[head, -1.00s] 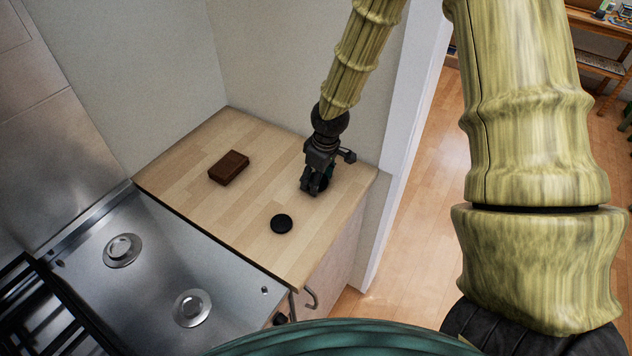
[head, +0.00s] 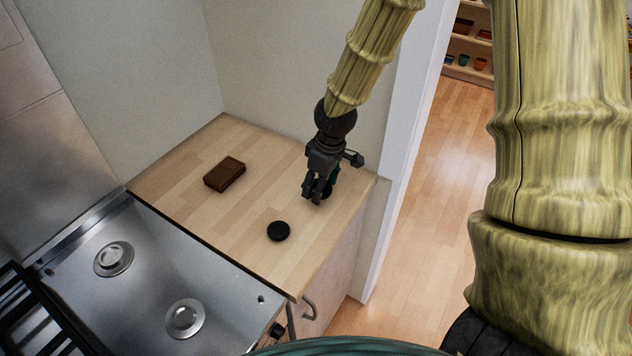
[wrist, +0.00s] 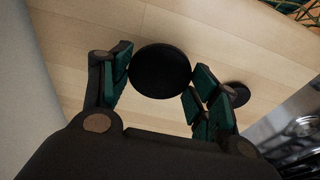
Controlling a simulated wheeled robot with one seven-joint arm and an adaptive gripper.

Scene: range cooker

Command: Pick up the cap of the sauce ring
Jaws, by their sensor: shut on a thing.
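A round black cap (wrist: 160,70) is between the fingers of my gripper (wrist: 160,80) in the wrist view. The fingers are shut on its left and right edges. In the head view my gripper (head: 316,192) is over the right part of the wooden counter, and the held cap (head: 328,190) is mostly hidden behind the fingers. A second round black cap (head: 278,231) lies flat on the counter near its front edge. It also shows in the wrist view (wrist: 236,93), partly behind the right finger. I cannot tell by name which cap is the sauce ring's.
The wooden counter (head: 190,190) also bears a brown block (head: 225,174) at the back left. The steel hob (head: 150,260) adjoins it, with two bare burners (head: 114,259) (head: 184,318) and a dark grate (head: 45,315). Walls stand behind; open floor lies right.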

